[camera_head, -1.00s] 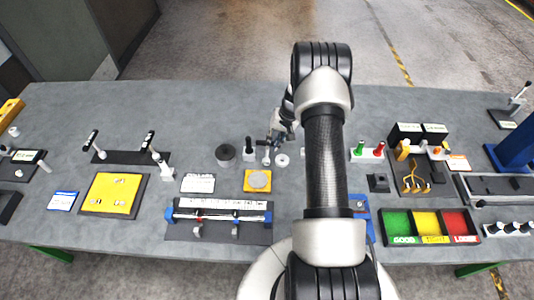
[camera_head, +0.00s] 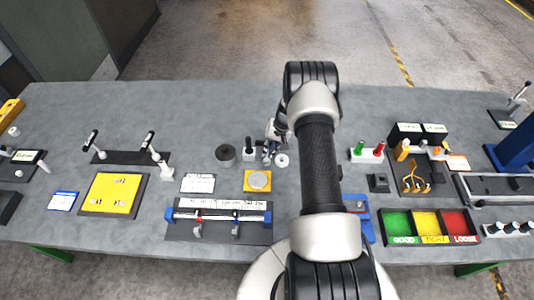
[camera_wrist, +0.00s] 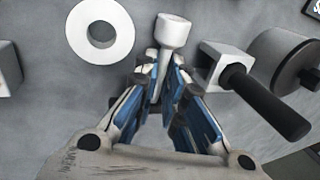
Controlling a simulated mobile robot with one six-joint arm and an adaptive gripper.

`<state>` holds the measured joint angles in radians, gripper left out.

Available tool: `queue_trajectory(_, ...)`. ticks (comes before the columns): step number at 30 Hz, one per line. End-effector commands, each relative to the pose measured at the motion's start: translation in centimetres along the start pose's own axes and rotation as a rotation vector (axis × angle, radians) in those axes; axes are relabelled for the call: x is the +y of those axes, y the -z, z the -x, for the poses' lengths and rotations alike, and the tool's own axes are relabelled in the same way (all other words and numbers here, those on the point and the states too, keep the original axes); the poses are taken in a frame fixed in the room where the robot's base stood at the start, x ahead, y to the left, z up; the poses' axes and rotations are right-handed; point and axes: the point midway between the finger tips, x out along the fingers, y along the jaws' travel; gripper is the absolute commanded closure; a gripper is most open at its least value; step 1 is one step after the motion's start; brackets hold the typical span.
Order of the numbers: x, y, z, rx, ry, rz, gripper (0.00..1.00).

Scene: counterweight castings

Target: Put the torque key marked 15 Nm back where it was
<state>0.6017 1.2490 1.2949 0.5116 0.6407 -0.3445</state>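My gripper (camera_wrist: 163,72) is low over the middle of the table, with its fingertips close on either side of the thin stem of a white-headed piece (camera_wrist: 173,30). I cannot tell whether the fingers touch the stem. In the head view my gripper (camera_head: 268,150) partly hides this piece. Two dark-handled tools with white labels, one on the left (camera_head: 90,138) and one on the right (camera_head: 149,140), stand at a black rack (camera_head: 118,158) on the left. Their markings are too small to read, so I cannot tell which key is marked 15 Nm.
A white ring (camera_head: 282,160) lies just right of my gripper. A block with a black handle (camera_head: 249,147) and a grey round weight (camera_head: 225,153) stand close on its left. A yellow plate with a disc (camera_head: 258,181) lies in front. The back of the table is clear.

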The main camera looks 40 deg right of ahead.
Motion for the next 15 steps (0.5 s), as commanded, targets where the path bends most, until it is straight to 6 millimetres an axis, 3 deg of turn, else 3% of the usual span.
queue_trajectory(15, -0.01, 0.05, 0.08, 0.001, 0.0, 0.0, 1.0)
